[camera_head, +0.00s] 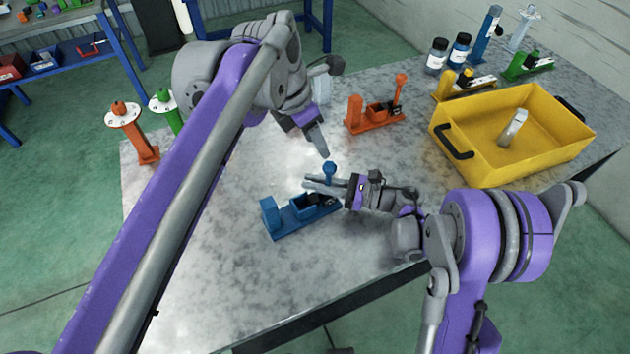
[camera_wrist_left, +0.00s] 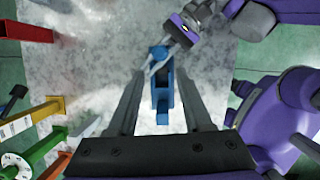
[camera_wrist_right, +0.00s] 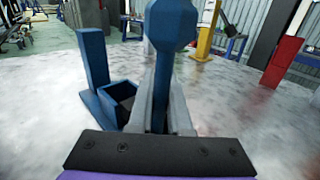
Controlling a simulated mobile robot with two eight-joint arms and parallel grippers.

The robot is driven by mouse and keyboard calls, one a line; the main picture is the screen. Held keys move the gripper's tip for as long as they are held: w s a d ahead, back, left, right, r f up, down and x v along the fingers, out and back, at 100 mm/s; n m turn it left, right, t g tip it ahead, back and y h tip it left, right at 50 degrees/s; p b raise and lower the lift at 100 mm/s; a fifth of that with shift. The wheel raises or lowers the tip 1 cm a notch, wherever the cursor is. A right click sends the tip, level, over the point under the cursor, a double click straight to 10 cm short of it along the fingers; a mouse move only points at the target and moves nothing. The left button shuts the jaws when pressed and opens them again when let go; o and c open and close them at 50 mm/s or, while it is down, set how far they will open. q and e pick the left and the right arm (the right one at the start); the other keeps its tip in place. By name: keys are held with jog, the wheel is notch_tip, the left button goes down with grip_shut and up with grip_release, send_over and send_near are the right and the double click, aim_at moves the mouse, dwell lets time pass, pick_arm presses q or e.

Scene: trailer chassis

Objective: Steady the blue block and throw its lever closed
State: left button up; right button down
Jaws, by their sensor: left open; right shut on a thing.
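The blue block (camera_head: 290,219) sits on the grey table, with a post at its left end and a lever with a round knob (camera_head: 329,169) at its right end. The lever stands roughly upright. My right gripper (camera_head: 312,183) is shut on the lever's stem, below the knob; the right wrist view shows the stem between the fingers and the knob (camera_wrist_right: 171,24) above them. My left gripper (camera_head: 318,145) is open, pointing down above the block. In the left wrist view the block (camera_wrist_left: 162,98) shows between its spread fingers, apart from them.
An orange lever block (camera_head: 374,122) stands behind the blue one. A yellow bin (camera_head: 480,165) holding a grey piece is at the right, with bottles and more lever blocks behind it. Orange and green flanged posts (camera_head: 135,130) stand at the left. The table's front left is clear.

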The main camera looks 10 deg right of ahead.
dwell(0.7)
pick_arm(q)
jog(key=shift+s+a, duration=0.1)
jog(key=shift+a, duration=0.05)
jog(key=c, duration=0.4)
jog(key=shift+s+a+f+h, duration=0.1)
jog(key=shift+s+a+h, duration=0.2)
jog(key=shift+a, duration=0.35)
jog(key=shift+s+a+h, duration=0.1)
jog(key=shift+s+a, duration=0.25)
jog(key=shift+a, duration=0.25)
grip_shut()
jog(key=s+a+n+t+h, duration=0.1)
jog(key=s+a+t+h, duration=0.1)
jog(key=s+a, duration=0.2)
jog(key=shift+s+a+f+t+h, duration=0.3)
jog(key=shift+s+a+f+t, duration=0.1)
jog(key=shift+a, duration=0.7)
